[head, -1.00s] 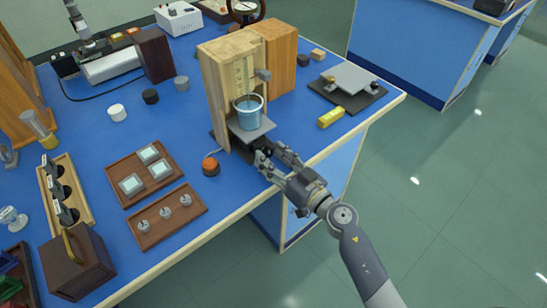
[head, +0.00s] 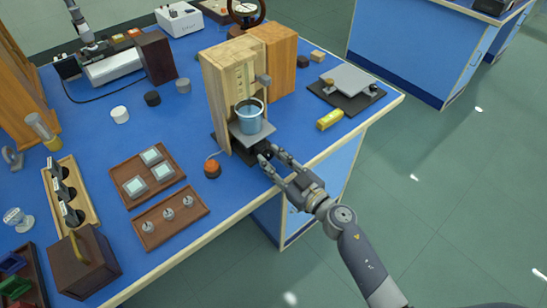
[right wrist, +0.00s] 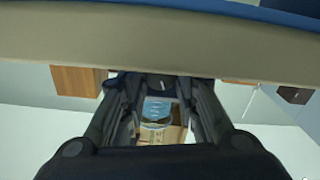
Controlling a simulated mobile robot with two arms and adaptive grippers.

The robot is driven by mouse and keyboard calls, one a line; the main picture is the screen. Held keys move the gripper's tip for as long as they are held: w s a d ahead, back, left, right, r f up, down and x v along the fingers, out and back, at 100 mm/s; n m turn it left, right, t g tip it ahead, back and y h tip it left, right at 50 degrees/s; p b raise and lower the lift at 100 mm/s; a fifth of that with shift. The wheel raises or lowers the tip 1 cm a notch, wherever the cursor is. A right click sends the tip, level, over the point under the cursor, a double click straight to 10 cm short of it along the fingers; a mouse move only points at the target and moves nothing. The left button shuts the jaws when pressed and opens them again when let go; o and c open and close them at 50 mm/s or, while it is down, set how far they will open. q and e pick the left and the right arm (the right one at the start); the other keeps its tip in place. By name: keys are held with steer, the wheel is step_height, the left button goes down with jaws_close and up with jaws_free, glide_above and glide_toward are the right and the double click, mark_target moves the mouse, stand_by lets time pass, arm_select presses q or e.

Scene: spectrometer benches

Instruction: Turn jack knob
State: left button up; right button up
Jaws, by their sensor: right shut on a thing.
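The lab jack (head: 252,134) stands at the front edge of the blue bench, a grey plate on a dark base, with a blue beaker (head: 250,117) on top. Its dark knob (head: 264,153) faces the bench's front edge. My right gripper (head: 270,160) reaches in from the lower right with its fingers shut on the knob. In the right wrist view the gripper (right wrist: 157,92) has its two dark fingers on either side of the knob's dark end, and the beaker (right wrist: 156,110) shows between them. The fingers partly hide the knob. My left gripper is not in view.
Trays (head: 171,216) fill the left front.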

stand_by(0.3)
steer(key=o, duration=1.1)
steer(key=v, duration=1.2)
steer(key=shift+c, duration=0.7)
